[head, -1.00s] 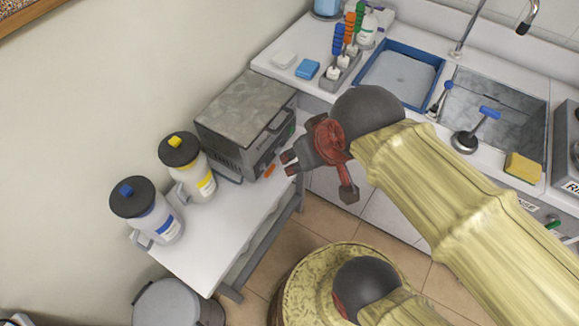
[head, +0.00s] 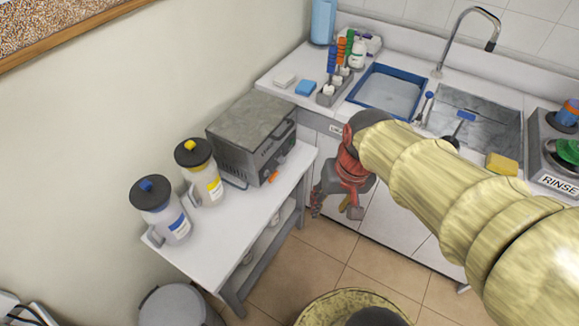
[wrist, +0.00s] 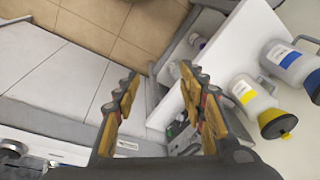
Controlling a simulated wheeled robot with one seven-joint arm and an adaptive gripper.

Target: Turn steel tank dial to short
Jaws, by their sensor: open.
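A grey metal tank with a flat lid and a front handle (head: 250,128) sits on the white side table. Its dark front panel (head: 275,152) faces right, with an orange part at its lower edge; the dial's setting is too small to read. My gripper (head: 335,205) hangs to the right of the table in front of the white cabinets, apart from the tank, fingers downward. In the wrist view my gripper (wrist: 160,78) is open and empty. There the fingers hide most of the tank area, and no dial can be made out.
A yellow-marked jug (head: 203,185) and a blue-marked jug (head: 165,222) stand on the side table (head: 236,232) left of the tank. The counter holds a blue-rimmed basin (head: 358,98) and a steel sink (head: 480,108).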

